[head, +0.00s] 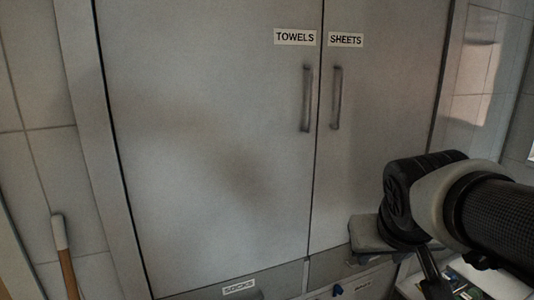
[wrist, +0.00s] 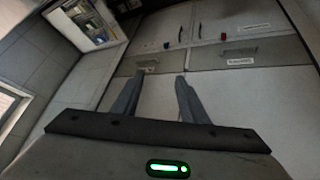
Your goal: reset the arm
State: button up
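My arm (head: 480,205) reaches in from the right edge in the head view, in front of the right side of a grey cabinet. In the wrist view my gripper (wrist: 160,76) has its two fingers apart, with nothing between them. In the head view the fingers are mostly hidden by the wrist and too dark to judge.
The cabinet has a door labelled TOWELS (head: 210,140) and one labelled SHEETS (head: 385,110), both closed. A drawer labelled SOCKS (head: 212,291) lies below. A white-tipped wooden handle (head: 60,235) leans at the left. A shelf with small items (wrist: 88,22) shows in the wrist view.

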jog(key=s+a+f+y, duration=0.2)
jog(key=s+a, duration=0.4)
jog(key=s, duration=0.2)
notch_tip(320, 180, up, 14)
jog(key=g+p, duration=0.1)
jog(key=p, duration=1.3)
jog(key=shift+s+r+n, duration=0.2)
jog(key=shift+s+n, duration=0.1)
jog(key=shift+n, duration=0.1)
